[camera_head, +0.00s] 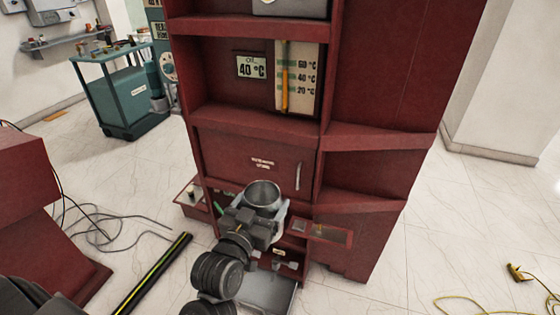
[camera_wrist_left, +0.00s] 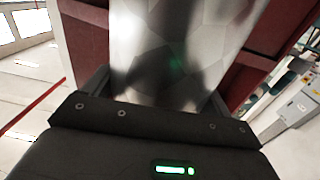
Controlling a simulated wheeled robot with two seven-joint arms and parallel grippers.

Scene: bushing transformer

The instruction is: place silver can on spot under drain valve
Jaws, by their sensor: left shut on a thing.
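The silver can (camera_head: 263,194) is an open-topped metal can, upright or nearly so, in front of the red transformer cabinet. My left gripper (camera_head: 264,209) is shut on it, with a finger on each side. In the left wrist view the can (camera_wrist_left: 175,50) fills the middle, between the two dark fingers of my left gripper (camera_wrist_left: 165,90). A small valve-like fitting (camera_head: 279,252) shows low in the cabinet opening, below and right of the can. I cannot tell if it is the drain valve. A grey flat surface (camera_head: 268,291) lies below it, partly hidden by my arm. My right gripper is not in view.
The red cabinet (camera_head: 385,170) stands close behind the can. A black-and-yellow pole (camera_head: 152,274) and loose cables (camera_head: 95,235) are at left.

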